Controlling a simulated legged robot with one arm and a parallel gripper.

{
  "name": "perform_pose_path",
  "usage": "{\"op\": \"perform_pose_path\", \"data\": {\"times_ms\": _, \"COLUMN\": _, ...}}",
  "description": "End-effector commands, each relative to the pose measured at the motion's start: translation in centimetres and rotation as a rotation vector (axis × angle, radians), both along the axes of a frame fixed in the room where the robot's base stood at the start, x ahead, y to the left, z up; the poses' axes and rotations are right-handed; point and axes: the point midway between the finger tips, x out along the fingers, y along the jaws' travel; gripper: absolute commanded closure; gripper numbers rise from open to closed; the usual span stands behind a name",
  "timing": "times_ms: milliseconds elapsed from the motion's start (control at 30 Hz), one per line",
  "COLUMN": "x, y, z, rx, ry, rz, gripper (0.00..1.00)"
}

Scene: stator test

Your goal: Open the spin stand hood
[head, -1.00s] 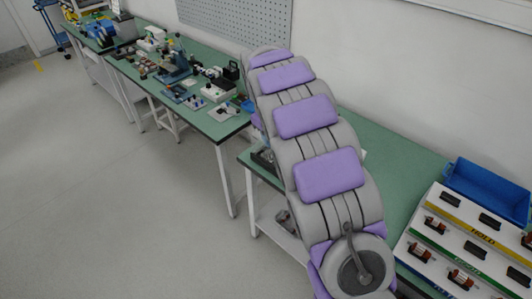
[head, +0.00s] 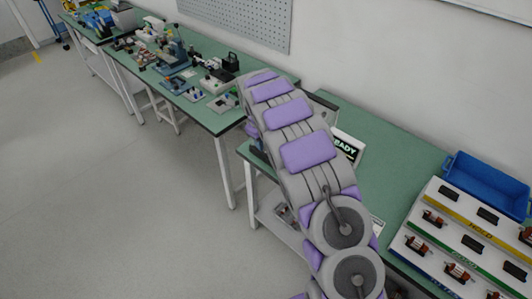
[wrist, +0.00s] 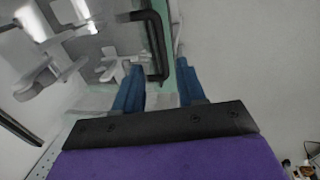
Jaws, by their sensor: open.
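In the wrist view my gripper (wrist: 160,67) is open, with two blue fingers apart. A black bar handle (wrist: 156,42) shows between and just beyond the fingertips, nearer the left finger; I cannot tell if they touch. It appears to belong to the spin stand hood, whose clear panel (wrist: 97,50) seems to be on the left with grey and white parts seen through it. In the head view my arm hides my gripper and most of the stand. A sign ending in "EADY" (head: 346,147) shows just right of the arm.
A blue bin (head: 487,180) and a stepped rack (head: 465,240) with small parts stand on the green bench (head: 385,150) to the right. Another green bench (head: 215,120) on the left carries several tools and fixtures. The floor (head: 90,200) at left is clear.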

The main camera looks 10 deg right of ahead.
Motion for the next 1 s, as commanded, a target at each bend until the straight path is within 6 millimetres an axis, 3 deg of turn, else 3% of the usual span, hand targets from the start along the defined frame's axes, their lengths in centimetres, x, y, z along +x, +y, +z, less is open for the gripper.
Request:
{"op": "perform_pose_path", "data": {"times_ms": 200, "x": 0.3, "y": -0.5, "z": -4.3, "rx": -0.001, "ry": 0.006, "rz": 0.001, "gripper": 0.60}}
{"op": "perform_pose_path", "data": {"times_ms": 400, "x": 0.7, "y": -0.9, "z": -6.4, "rx": -0.001, "ry": 0.000, "rz": 0.002, "gripper": 0.60}}
{"op": "perform_pose_path", "data": {"times_ms": 833, "x": 0.8, "y": -1.0, "z": -7.1, "rx": -0.001, "ry": 0.000, "rz": 0.001, "gripper": 0.61}}
{"op": "perform_pose_path", "data": {"times_ms": 1000, "x": 0.8, "y": -1.0, "z": -7.1, "rx": -0.001, "ry": 0.000, "rz": 0.001, "gripper": 0.77}}
